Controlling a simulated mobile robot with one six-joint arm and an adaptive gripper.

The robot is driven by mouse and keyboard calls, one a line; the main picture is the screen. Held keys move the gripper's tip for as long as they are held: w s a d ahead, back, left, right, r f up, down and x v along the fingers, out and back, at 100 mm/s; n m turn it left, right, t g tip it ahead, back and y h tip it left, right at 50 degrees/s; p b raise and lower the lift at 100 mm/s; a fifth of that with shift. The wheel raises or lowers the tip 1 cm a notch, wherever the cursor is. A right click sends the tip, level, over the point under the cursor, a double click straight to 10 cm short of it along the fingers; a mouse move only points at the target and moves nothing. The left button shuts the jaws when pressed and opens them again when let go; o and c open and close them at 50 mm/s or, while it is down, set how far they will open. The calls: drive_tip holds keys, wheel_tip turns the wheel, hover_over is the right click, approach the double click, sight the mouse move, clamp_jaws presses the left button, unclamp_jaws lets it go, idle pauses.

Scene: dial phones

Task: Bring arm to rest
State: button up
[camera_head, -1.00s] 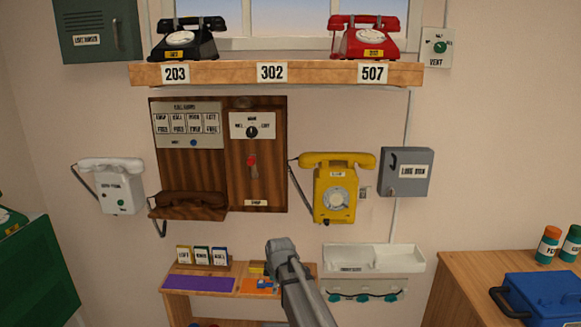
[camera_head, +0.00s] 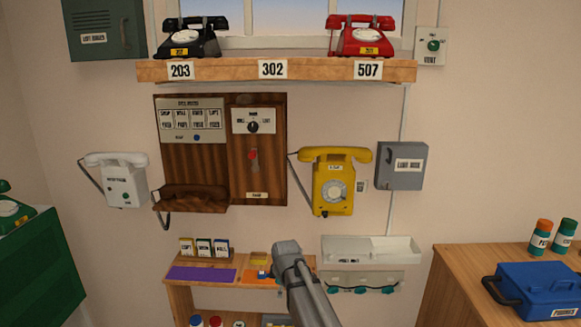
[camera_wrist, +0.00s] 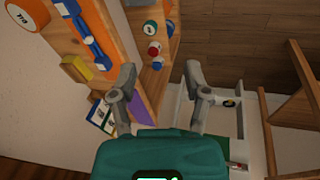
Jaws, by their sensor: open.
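My arm rises from the bottom middle of the head view, its upper end in front of the small wooden shelf (camera_head: 200,285). The gripper itself cannot be made out there. In the wrist view my gripper (camera_wrist: 160,76) has its two fingers spread apart with nothing between them. Beyond the fingers show wooden shelf boards, an orange surface with a blue handset-shaped item (camera_wrist: 92,38), and a brown floor (camera_wrist: 225,35). No contact between the fingers and these things can be made out.
A yellow wall phone (camera_head: 333,185), white wall phone (camera_head: 122,182) and wooden switchboard (camera_head: 270,190) hang on the wall. A black phone (camera_head: 192,38) and red phone (camera_head: 362,38) stand on the high shelf. A blue toolbox (camera_head: 540,292) sits on the right cabinet.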

drive_tip(key=s+d+f+m+g+b, duration=0.1)
drive_tip(key=s+d+f+m+b, duration=0.2)
drive_tip(key=s+d+m, duration=0.35)
drive_tip(key=s+d+f+m+g+h+b, duration=0.1)
drive_tip(key=s+d+f+m+b, duration=0.25)
drive_tip(key=s+d, duration=0.5)
drive_tip(key=s+d+f+m+g+b, duration=0.1)
drive_tip(key=s+d+f+m+b, duration=0.15)
drive_tip(key=s+d+m, duration=0.5)
wheel_tip(320, 180, up, 16)
drive_tip(key=s+a+n+p, duration=0.1)
drive_tip(key=a+p, duration=0.1)
drive_tip(key=p, duration=1.5)
drive_tip(key=shift+s+a, duration=0.2)
drive_tip(key=shift+a, duration=0.05)
